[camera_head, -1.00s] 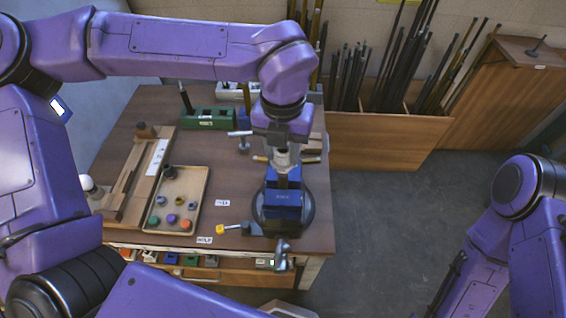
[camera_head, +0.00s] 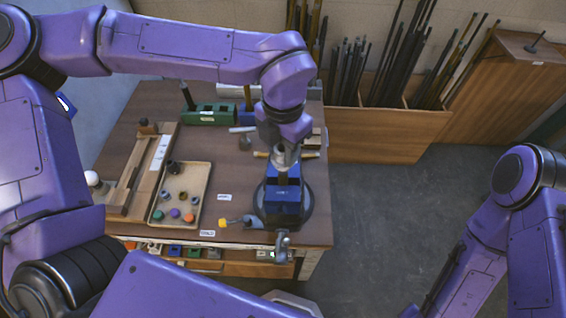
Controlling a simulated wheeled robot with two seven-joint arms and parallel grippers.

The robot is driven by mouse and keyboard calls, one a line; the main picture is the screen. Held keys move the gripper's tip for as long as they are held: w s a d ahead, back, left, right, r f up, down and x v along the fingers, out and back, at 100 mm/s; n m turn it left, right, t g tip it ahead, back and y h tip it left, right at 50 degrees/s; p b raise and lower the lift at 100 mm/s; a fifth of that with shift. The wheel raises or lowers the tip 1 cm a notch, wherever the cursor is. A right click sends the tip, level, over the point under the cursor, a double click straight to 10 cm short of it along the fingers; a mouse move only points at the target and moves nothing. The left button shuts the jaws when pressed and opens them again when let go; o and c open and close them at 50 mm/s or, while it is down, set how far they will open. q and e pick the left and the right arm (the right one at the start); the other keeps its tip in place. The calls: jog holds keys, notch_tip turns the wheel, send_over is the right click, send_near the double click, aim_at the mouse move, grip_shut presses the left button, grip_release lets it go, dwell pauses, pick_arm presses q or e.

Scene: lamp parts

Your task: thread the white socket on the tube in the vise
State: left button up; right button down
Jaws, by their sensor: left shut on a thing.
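The blue vise (camera_head: 283,203) stands on its round dark base at the right front of the table. A dark upright tube (camera_head: 283,174) shows above its jaws. My left gripper (camera_head: 285,155) comes down over the tube from above. It is shut on a small pale piece, which looks like the white socket, right at the tube's top. My wrist and fingers hide most of this piece, and I cannot tell how far it sits on the tube. My right arm shows at the right edge, but its gripper is out of view.
A tray (camera_head: 203,178) of small coloured parts and a wooden fixture (camera_head: 153,165) lie left of the vise. A green block (camera_head: 212,116) stands behind. Wooden bins (camera_head: 375,136) of rods stand behind right.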

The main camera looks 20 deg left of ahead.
pick_arm(q)
jog(key=m, duration=0.2)
jog(key=f+m, duration=0.1)
jog(key=m, duration=0.2)
jog(key=shift+s, duration=0.2)
jog(key=shift+m, duration=1)
jog(key=m, duration=0.6)
jog(key=shift+m, duration=0.4)
jog(key=m, duration=0.2)
jog(key=shift+m, duration=0.3)
jog(key=m, duration=0.4)
